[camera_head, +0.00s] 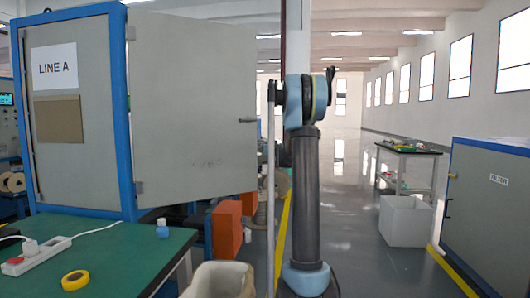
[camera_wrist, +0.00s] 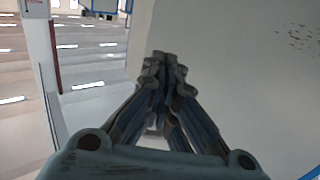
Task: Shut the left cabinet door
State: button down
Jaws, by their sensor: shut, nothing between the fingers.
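The left cabinet (camera_head: 120,110) has a blue frame and a panel with a "LINE A" sign. Its grey door (camera_head: 190,95) stands open, swung out to the right from the blue post. A dark handle (camera_head: 247,120) is near the door's free edge. My arm stands upright just right of that edge in the head view, and my gripper cannot be clearly made out there. In the wrist view my gripper (camera_wrist: 163,60) is shut and empty. A pale grey surface with dark scuffs, seemingly the door (camera_wrist: 240,70), fills the right side there. Contact cannot be told.
Orange blocks (camera_head: 227,230) sit below the door. A white bin (camera_head: 405,220) and grey cabinet (camera_head: 490,210) are right. The aisle floor between is clear.

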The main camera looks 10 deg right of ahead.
aim_at(253, 145)
jog(key=shift+x, duration=3.55)
